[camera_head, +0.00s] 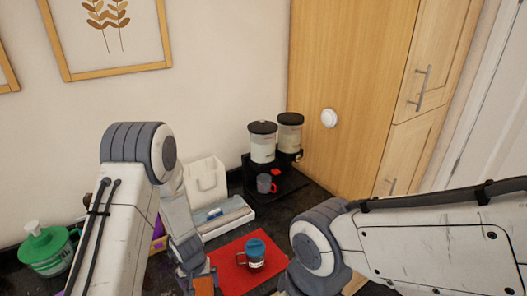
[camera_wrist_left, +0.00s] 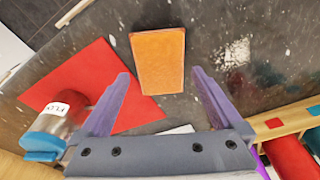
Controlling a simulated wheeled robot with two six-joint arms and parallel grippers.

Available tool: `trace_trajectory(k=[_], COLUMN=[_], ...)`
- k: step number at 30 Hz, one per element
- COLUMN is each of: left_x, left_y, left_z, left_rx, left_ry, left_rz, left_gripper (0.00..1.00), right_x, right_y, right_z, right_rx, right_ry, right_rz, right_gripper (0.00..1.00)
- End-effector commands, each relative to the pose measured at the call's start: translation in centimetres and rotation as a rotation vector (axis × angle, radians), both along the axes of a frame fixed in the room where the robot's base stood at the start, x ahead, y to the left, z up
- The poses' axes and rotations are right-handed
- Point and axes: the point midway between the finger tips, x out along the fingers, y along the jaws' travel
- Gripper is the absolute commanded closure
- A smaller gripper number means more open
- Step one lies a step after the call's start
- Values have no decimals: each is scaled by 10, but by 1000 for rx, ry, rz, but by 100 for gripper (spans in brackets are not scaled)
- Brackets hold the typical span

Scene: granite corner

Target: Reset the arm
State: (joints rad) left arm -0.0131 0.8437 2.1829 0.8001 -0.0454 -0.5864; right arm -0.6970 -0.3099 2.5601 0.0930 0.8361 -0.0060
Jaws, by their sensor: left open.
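My left gripper (camera_head: 192,282) is at the bottom of the head view, low over the dark counter and left of a red mat (camera_head: 232,277). In the left wrist view my left gripper (camera_wrist_left: 161,73) has its two purple fingers spread wide with nothing held between them. An orange block (camera_wrist_left: 158,58) lies on the counter just beyond the fingertips, apart from them. The orange block (camera_head: 204,286) also shows at the bottom of the head view, partly cut off. My right arm comes in from the right, and its gripper is out of sight.
A mug with a blue lid (camera_head: 255,252) stands on the red mat. A black coffee machine (camera_head: 262,150) with a grey cup (camera_head: 265,184) stands at the back near the wooden cabinet (camera_head: 345,80). A green-lidded jar (camera_head: 46,245) is at the left. A wooden rack (camera_wrist_left: 285,122) shows at lower right.

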Motion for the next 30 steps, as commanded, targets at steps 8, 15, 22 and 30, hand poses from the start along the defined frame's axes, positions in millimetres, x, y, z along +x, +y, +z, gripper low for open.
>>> trace_trajectory(k=[8,15,22,30], left_x=[4,3,3,0], left_y=[1,1,1,0], left_z=[-31,-25,-28,11], left_rx=[0,0,0,0], left_ry=[-1,0,0,-1], left_rz=[0,-1,-1,1], left_gripper=[0,0,0,0], right_x=[0,0,0,0], right_y=[0,0,0,0], right_z=[-26,-20,-23,10], right_rx=[-1,0,0,0], right_ry=[1,0,0,0], right_rz=[-5,-4,-4,0], right_gripper=[0,0,0,0])
